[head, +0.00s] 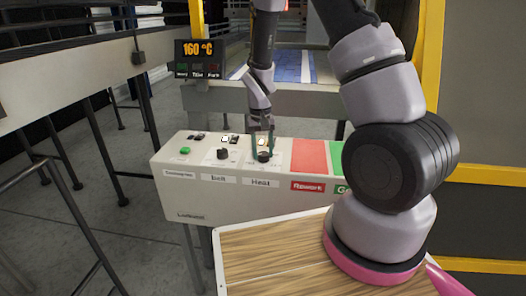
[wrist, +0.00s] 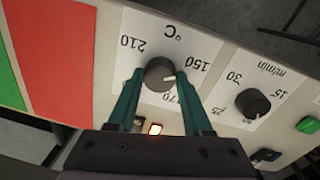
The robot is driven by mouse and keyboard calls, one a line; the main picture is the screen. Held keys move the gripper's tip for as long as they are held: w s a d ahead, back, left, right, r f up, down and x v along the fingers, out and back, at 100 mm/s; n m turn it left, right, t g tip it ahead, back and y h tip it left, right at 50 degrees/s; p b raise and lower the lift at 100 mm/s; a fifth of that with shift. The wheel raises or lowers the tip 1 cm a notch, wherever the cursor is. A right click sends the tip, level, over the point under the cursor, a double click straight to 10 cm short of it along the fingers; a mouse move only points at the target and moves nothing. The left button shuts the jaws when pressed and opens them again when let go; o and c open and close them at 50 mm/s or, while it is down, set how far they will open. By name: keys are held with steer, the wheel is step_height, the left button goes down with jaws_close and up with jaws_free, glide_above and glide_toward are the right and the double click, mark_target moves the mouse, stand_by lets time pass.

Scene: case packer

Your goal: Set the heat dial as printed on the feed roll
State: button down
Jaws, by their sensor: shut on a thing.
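The heat dial (head: 264,157) is a black knob above the "Heat" label on the sloped control panel. In the wrist view the heat dial (wrist: 157,70) sits between the two green fingers of my gripper (wrist: 160,76), which are shut on its sides. My gripper (head: 262,148) reaches down to it from above. The printed scale shows 150, 170 and 210 upside down; the rest is covered. The dial's pale mark points to the right, between 150 and 170. An orange display (head: 199,49) reads 160 °C. No feed roll print is readable.
The belt dial (head: 222,154) stands just left of the heat dial, with a green button (head: 185,150) beyond it. A red Rework pad (head: 309,156) and a green pad (head: 337,155) lie to the right. A wooden-topped surface (head: 270,250) is in front.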

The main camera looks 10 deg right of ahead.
steer(key=shift+c, duration=1.6)
jaws_free()
step_height(320, 180, up, 11)
steer(key=shift+a, duration=0.3)
step_height(320, 180, up, 6)
steer(key=r+t, duration=0.1)
glide_above(261, 153)
steer(key=s+d, duration=0.2)
steer(key=s+d+r+m+t+y, duration=0.1)
steer(key=s+d+r+t+y, duration=0.1)
steer(key=s+r, duration=0.5)
steer(key=s+d+r+m+t, duration=0.1)
steer(key=s+r+t, duration=0.3)
steer(key=s+r, duration=0.6)
steer(key=shift+s+d+r+y, duration=0.3)
steer(key=shift+s+d+r, duration=0.1)
steer(key=shift+d+r, duration=0.4)
